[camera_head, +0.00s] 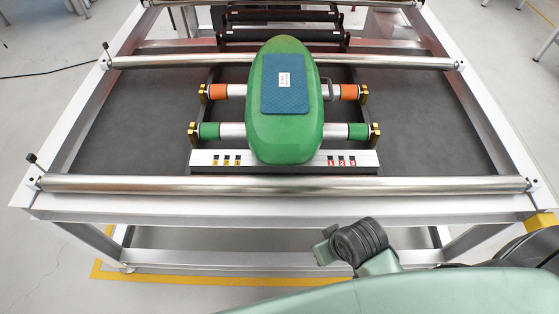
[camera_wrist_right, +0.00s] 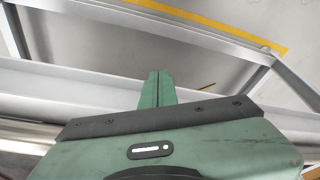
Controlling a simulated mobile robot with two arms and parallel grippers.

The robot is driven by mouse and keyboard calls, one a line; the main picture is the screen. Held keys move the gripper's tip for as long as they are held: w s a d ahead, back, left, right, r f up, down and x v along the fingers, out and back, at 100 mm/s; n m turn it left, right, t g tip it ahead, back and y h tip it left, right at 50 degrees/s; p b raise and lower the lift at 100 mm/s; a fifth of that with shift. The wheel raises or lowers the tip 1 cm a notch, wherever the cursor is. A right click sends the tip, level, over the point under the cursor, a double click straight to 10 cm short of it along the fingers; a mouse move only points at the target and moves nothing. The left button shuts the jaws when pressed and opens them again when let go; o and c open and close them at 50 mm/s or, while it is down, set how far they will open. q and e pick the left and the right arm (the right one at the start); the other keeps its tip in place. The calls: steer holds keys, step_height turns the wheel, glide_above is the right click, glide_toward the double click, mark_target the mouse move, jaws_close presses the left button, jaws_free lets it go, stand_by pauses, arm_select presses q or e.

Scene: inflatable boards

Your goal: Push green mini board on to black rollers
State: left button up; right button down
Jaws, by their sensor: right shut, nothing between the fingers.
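The green mini board (camera_head: 264,137), with a blue pad on its top, lies lengthwise on a roller stand with orange and green bands. Its far tip is close to the black rollers (camera_head: 280,34), which sit behind the stand at the back of the frame. My right gripper shows in the right wrist view (camera_wrist_right: 158,88), its green fingers shut and empty, with frame rails and floor beyond them. In the head view my right arm comes in from the lower right, in front of the near rail and apart from the board. My left gripper is out of view.
A near metal bar (camera_head: 280,185) and a far metal bar (camera_head: 160,62) cross the white frame (camera_head: 95,100). A white panel (camera_head: 215,158) with small labels sits below the board's near end. The dark bed is clear on both sides.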

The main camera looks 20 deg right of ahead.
mark_target(273, 140)
steer(key=w+a+r+g+y, duration=0.2)
steer(key=w+a+r+y, duration=0.1)
steer(key=w+a+r, duration=0.85)
steer(key=w+d+r+m+g+h, duration=0.1)
steer(key=w+d+r+m+h, duration=0.35)
steer(key=w+r, duration=0.2)
steer(key=shift+m+y, duration=0.25)
steer(key=shift+y, duration=0.2)
steer(key=f, duration=0.3)
steer(key=f+p, duration=0.1)
steer(key=f, duration=0.4)
steer(key=shift+w+d+f+p, duration=0.25)
steer(key=shift+w+f+p, duration=0.05)
steer(key=shift+f, duration=0.05)
steer(key=w, duration=0.1)
steer(key=w+p, duration=0.1)
steer(key=w, duration=0.1)
steer(key=shift+d+f, duration=0.2)
steer(key=shift+d, duration=0.15)
steer(key=shift+w+d, duration=0.15)
steer(key=shift+w, duration=0.35)
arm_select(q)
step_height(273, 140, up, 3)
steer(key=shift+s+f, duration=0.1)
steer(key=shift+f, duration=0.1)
